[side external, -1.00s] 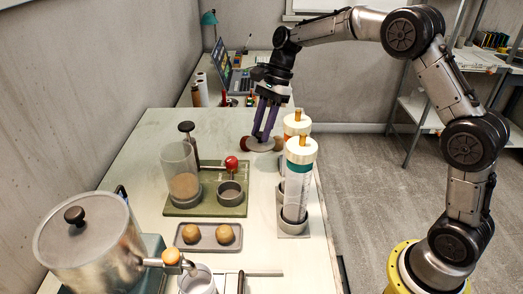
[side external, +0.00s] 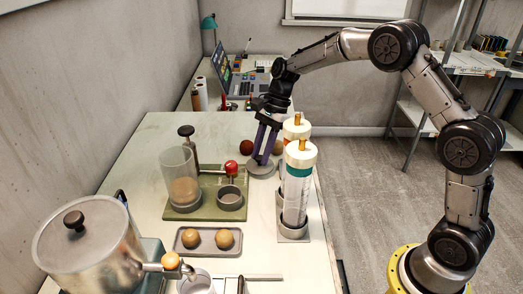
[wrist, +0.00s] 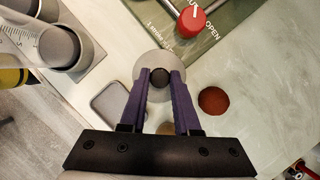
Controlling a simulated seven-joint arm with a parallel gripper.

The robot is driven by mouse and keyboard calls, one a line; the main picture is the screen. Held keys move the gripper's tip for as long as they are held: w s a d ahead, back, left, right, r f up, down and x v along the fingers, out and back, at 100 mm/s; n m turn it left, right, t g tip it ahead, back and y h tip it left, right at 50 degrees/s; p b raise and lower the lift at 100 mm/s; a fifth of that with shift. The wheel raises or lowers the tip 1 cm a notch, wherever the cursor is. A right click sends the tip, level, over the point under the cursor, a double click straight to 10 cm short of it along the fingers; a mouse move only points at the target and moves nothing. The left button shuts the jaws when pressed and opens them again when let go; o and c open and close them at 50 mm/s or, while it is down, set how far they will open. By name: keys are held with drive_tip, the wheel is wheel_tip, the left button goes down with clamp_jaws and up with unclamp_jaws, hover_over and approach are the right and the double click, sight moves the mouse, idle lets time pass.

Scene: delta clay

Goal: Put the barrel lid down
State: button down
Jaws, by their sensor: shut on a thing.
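My gripper (side external: 260,160) is shut on the dark knob (wrist: 160,77) of a round grey lid (side external: 261,169). The lid hangs level under the fingers, over the pale table just right of the green board. In the wrist view the lid (wrist: 148,62) lies close to the board's corner. Its height above the table is hard to tell. A clear barrel (side external: 179,172) with brown matter low inside stands upright on the green board, left of the lid. A large metal pot (side external: 92,245) at the front left has its own knobbed lid on.
The green board (side external: 207,208) also carries a red-knobbed lever (side external: 231,166) and a grey cup (side external: 230,197). Two tall white cylinders (side external: 299,185) stand close right of the lid. A dark red ball (side external: 246,147) and a brown ball (side external: 278,147) lie behind it. The table's far left is clear.

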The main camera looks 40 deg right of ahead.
drive_tip(key=shift+f, duration=0.35)
drive_tip(key=c, duration=0.6)
unclamp_jaws()
drive_tip(key=shift+r, duration=0.6)
drive_tip(key=v, duration=1.2)
drive_tip(key=shift+d, duration=0.1)
